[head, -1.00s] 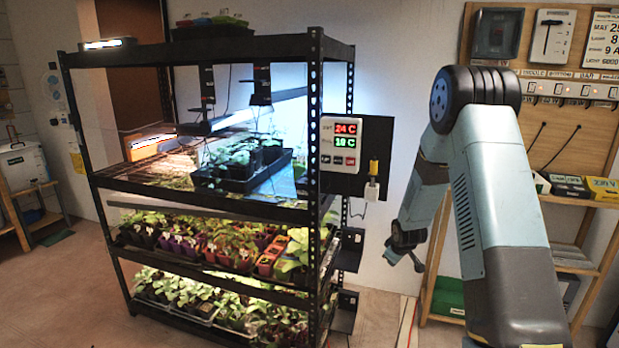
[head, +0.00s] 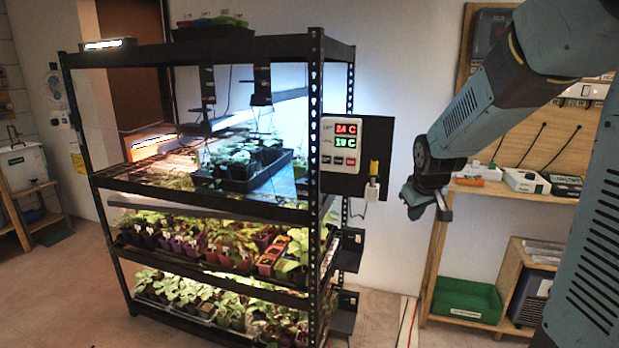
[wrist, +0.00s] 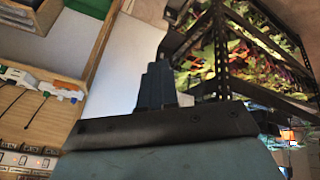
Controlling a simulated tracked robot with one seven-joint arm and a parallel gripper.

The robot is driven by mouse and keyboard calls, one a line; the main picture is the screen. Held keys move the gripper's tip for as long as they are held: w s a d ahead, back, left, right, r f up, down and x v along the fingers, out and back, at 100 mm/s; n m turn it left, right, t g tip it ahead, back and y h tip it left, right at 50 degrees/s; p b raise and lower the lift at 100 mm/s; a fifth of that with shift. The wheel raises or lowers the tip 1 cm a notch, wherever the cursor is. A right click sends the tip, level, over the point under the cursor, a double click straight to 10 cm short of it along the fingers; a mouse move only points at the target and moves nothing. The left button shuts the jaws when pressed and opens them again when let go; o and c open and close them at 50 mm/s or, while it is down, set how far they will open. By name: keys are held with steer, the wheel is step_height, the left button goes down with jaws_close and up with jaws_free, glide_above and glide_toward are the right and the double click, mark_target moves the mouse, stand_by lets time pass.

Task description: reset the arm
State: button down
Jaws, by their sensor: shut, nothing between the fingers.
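My gripper (head: 428,207) hangs at the end of my bent arm, between the plant rack and the wooden shelf unit. It is shut and empty. In the wrist view my gripper (wrist: 158,85) shows as a dark block with its fingers together and nothing between them. The black metal rack (head: 317,185) stands to its left in the head view, with open space between. The control panel (head: 343,145) with red and green readouts is on the rack's right side, left of my gripper and apart from it.
The wooden shelf unit (head: 433,258) stands behind my gripper, with a green bin (head: 466,299) low on it and small boxes above. Seedling trays fill the rack's shelves. The floor (head: 70,290) at left is clear.

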steer(key=s+a+r+m, duration=0.1)
steer(key=s+r, duration=0.2)
steer(key=s, duration=0.5)
steer(key=s+a+r+m, duration=0.1)
steer(key=s+r, duration=0.2)
steer(key=s, duration=0.6)
steer(key=s+a+r+m, duration=0.1)
steer(key=s+r, duration=0.2)
steer(key=s, duration=0.6)
steer(key=shift+s+m+y, duration=0.15)
steer(key=shift+m+y, duration=0.25)
